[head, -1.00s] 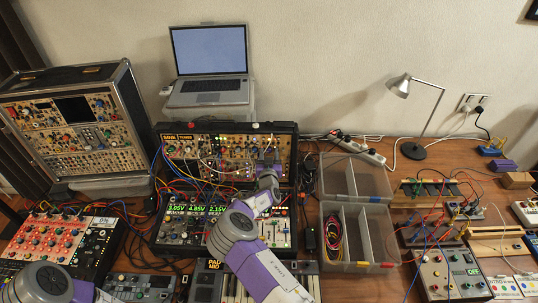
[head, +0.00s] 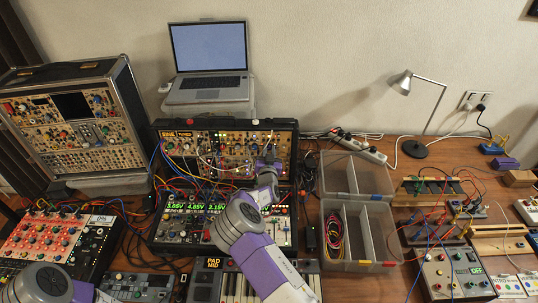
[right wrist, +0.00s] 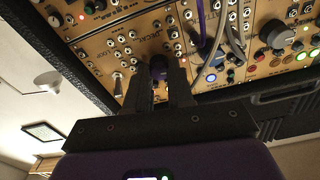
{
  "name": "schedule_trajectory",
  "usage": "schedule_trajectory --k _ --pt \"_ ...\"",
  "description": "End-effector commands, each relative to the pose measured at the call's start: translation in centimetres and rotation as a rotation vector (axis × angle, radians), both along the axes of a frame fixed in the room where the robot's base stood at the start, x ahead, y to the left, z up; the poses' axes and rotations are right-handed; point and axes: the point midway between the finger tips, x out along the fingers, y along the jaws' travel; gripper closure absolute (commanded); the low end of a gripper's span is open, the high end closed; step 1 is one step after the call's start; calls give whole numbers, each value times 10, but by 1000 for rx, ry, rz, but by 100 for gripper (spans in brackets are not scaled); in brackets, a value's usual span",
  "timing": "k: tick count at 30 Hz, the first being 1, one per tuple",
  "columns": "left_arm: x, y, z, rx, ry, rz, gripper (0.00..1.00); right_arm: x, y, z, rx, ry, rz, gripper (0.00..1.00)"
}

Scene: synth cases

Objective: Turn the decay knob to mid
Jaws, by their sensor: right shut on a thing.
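The decay knob (right wrist: 158,66) is a dark round knob on a tan modular panel, under a label that seems to read DECAY. My right gripper (right wrist: 160,82) is shut on it, with one black finger on each side. The fingers hide part of the knob, and its pointer is too dark to read. In the head view my right gripper (head: 268,160) reaches the upper right of the black synth case (head: 276,126); the knob is hidden there. My left arm shows at the lower left, but its gripper is out of view.
Patch cables (right wrist: 215,40) hang right beside the fingers. A laptop (head: 210,60) stands behind the case. A second synth case (head: 75,125) is at the left, clear plastic bins (head: 375,225) at the right. A keyboard (head: 235,286) lies in front, under my right arm.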

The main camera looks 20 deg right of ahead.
Motion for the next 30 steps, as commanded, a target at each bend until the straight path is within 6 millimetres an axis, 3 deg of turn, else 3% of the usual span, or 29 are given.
schedule_trajectory --k 18,30 --pt "0 0 -102 0 0 0 65 0 -1 -4 514 -256 -61 100" --pt "0 0 -159 0 0 0 65 0 -1 -3 852 -417 -100 100"
